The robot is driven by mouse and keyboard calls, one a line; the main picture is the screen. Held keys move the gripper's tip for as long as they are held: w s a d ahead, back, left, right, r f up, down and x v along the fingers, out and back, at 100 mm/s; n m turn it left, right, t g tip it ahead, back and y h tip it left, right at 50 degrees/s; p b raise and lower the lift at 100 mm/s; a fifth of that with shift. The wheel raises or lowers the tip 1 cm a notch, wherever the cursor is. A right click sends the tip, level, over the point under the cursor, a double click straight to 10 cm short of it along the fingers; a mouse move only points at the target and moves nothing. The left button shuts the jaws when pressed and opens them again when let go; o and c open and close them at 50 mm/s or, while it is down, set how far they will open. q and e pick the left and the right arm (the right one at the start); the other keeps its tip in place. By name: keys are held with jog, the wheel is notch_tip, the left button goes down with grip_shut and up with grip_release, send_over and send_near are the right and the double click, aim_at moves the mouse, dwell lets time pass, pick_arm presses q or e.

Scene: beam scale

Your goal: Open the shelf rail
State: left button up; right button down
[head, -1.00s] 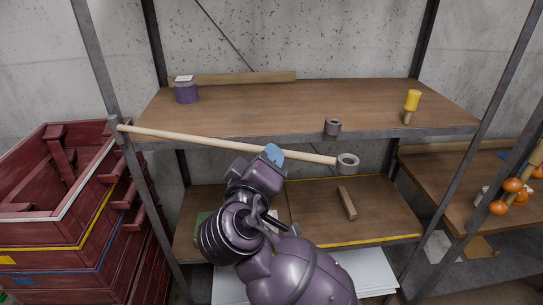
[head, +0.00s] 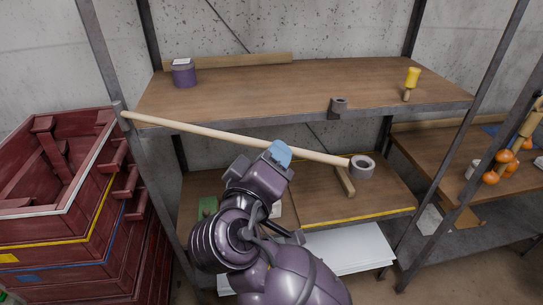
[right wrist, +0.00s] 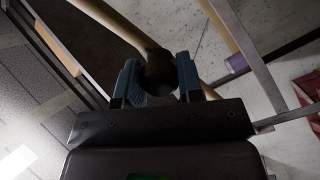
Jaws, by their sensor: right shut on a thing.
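The shelf rail (head: 220,135) is a pale round wooden bar. Its left end is at the left front post of the shelf, and its right end carries a grey ring (head: 362,167). The rail slopes down to the right, with the ring end below the grey bracket (head: 338,106) on the upper shelf's front edge and apart from it. My right gripper (head: 281,153) is shut on the rail right of its middle. In the right wrist view the blue fingers (right wrist: 160,80) stand either side of the rail (right wrist: 120,25). My left gripper is out of view.
The upper shelf (head: 260,95) holds a purple tin (head: 184,74) and a yellow-headed tool (head: 411,82). Red crates (head: 60,215) stand at left. A side shelf with oranges (head: 497,168) is at right.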

jog(key=shift+r, duration=0.1)
jog(key=c, duration=0.8)
grip_release()
jog(key=shift+o, duration=0.2)
